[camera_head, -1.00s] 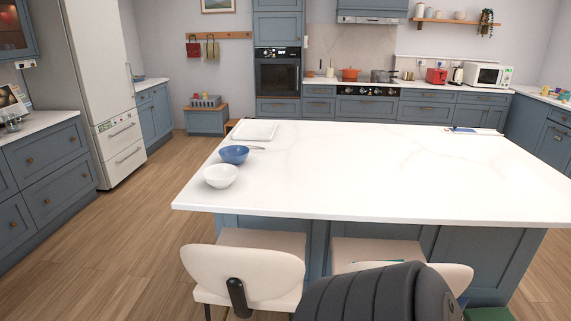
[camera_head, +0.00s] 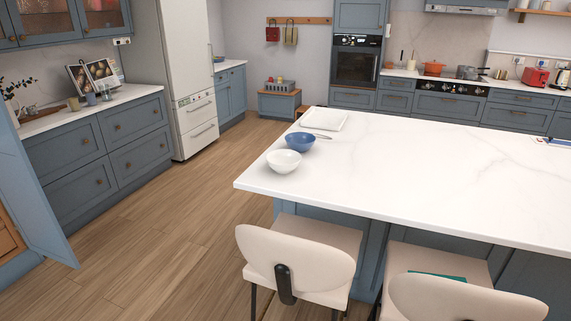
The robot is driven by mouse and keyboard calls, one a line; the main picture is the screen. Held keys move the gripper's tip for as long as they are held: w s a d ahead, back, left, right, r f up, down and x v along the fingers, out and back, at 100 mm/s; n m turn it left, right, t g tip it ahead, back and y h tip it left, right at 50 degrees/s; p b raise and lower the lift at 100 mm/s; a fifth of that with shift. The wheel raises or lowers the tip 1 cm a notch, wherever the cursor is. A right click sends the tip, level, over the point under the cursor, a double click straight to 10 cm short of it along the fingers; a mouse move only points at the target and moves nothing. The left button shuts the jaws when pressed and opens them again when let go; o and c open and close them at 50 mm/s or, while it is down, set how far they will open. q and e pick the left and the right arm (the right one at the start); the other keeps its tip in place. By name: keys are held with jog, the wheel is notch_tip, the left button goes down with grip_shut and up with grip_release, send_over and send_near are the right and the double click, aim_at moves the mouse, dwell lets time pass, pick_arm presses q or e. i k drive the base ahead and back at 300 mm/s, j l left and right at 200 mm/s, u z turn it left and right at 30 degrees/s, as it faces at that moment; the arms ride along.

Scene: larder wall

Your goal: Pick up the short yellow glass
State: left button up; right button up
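I cannot make out a short yellow glass for certain. On the left counter (camera_head: 42,122) several small cups or glasses stand in front of propped-up pictures. One of them is a small brownish cup (camera_head: 74,104); a greyish glass (camera_head: 91,99) stands to its right. They are too small to tell their exact colour or height. Neither of my grippers is in view.
A white island (camera_head: 420,180) fills the right, with a white bowl (camera_head: 284,162), a blue bowl (camera_head: 300,142) and a white tray (camera_head: 325,120). Two cream chairs (camera_head: 296,262) stand before it. An open blue door (camera_head: 32,190) juts in at left. Wooden floor (camera_head: 170,225) between is clear.

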aim_at(73, 102)
jog(key=u, duration=1.3)
